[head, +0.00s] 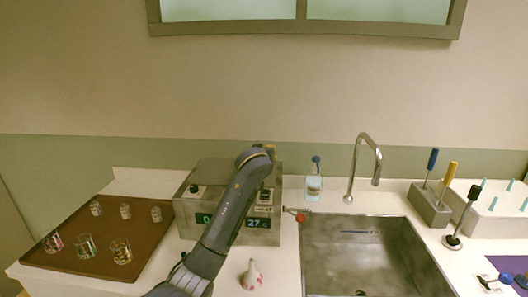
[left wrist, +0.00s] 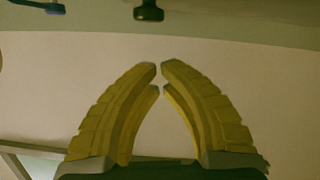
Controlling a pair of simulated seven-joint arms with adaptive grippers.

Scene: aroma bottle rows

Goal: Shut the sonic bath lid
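The sonic bath (head: 190,211) is a grey metal box with lit displays and dark knobs on its front. It stands on the counter left of the sink. My left arm crosses in front of it and hides part of its front and top. I cannot tell whether its lid is raised or down. My left gripper (left wrist: 160,67) shows in the left wrist view as two yellow fingers, tips almost together, with nothing between them. A black knob-like part (left wrist: 148,11) is at that wrist view's top edge. My right gripper is not in view.
A brown tray (head: 80,228) with several small glass containers lies left of the bath. A bottle (head: 314,187), faucet (head: 366,140) and sink (head: 365,262) are to the right.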

